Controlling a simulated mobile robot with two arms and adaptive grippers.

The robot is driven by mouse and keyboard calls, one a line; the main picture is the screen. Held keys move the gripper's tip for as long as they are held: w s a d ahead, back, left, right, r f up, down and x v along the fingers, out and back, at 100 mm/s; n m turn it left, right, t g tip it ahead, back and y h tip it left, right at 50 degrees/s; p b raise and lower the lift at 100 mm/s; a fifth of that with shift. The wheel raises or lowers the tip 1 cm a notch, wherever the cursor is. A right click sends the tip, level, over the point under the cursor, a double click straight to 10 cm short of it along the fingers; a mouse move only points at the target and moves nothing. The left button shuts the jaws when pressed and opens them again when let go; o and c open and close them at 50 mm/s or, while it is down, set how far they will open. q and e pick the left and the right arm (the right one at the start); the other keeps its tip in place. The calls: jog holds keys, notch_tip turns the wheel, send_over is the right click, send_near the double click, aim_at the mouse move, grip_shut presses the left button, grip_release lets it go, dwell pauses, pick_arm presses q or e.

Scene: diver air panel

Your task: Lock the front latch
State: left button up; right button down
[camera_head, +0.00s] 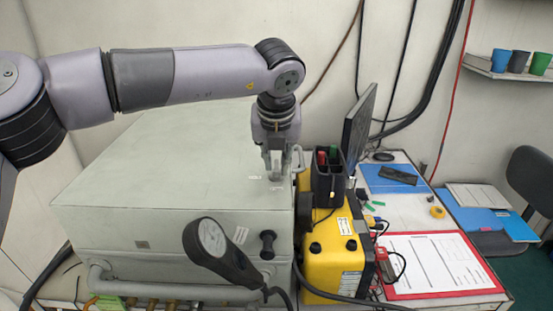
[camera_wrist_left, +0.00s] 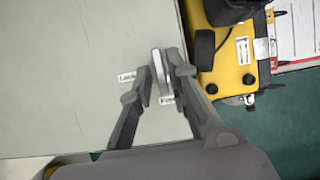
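The front latch (camera_wrist_left: 161,72) is a small light metal lever on top of the large pale grey box (camera_head: 150,160), near its right edge. In the left wrist view, small labels lie beside it; one seems to read "Lock" (camera_wrist_left: 127,77), and the other is partly covered by a finger. My left gripper (camera_head: 276,165) reaches down from above onto the box top. In the head view the fingers mostly hide the latch. My right gripper is not in view.
A yellow unit (camera_head: 330,260) with a dark holder (camera_head: 327,185) stands right of the box, close to my left gripper. A grey handheld gauge (camera_head: 222,250) is in front of the box. Right are a monitor (camera_head: 359,130) and a red clipboard (camera_head: 440,265). The box top left of my gripper is clear.

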pick_arm(q)
grip_shut()
